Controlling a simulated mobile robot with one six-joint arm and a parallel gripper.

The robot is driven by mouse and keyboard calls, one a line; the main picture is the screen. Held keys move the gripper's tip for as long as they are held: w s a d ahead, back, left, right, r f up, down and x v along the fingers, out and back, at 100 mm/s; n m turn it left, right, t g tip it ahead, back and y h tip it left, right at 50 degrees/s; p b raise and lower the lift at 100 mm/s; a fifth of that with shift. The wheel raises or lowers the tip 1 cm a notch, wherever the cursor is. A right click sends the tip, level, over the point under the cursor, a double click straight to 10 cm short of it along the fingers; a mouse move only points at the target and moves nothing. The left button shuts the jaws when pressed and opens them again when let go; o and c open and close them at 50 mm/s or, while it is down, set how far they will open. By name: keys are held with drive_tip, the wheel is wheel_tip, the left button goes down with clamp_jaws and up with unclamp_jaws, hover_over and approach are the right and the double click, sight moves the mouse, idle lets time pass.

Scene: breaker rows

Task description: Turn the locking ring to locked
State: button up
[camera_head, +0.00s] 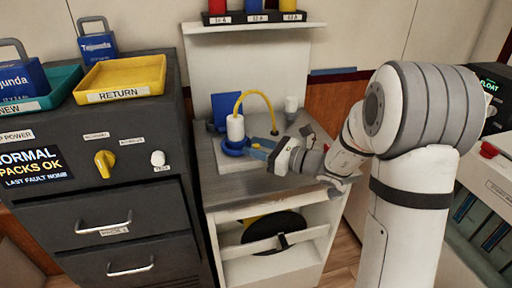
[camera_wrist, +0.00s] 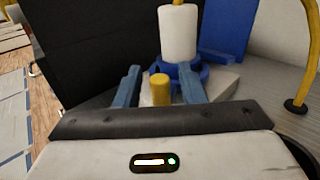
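The blue locking ring (camera_head: 232,147) sits around the foot of a white cylinder (camera_head: 235,128) on a pale plate on the grey bench. In the wrist view the ring (camera_wrist: 199,72) shows behind my fingers, with the white cylinder (camera_wrist: 179,33) upright in it. A short yellow peg (camera_wrist: 160,91) stands on the near side of the ring; whether it is joined to the ring is hard to tell. My gripper (camera_wrist: 160,74) is open, its two blue fingers on either side of the peg with small gaps. In the head view my gripper (camera_head: 258,149) reaches in from the right.
A yellow hose (camera_head: 258,93) arches from the cylinder's top down to the bench on the right. A blue panel (camera_head: 224,107) stands behind the ring. A dark cabinet (camera_head: 100,190) borders the bench on the left. A small white-topped item (camera_head: 291,104) stands at the back right.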

drive_tip(key=shift+c, duration=0.5)
clamp_jaws()
drive_tip(key=shift+s, duration=0.1)
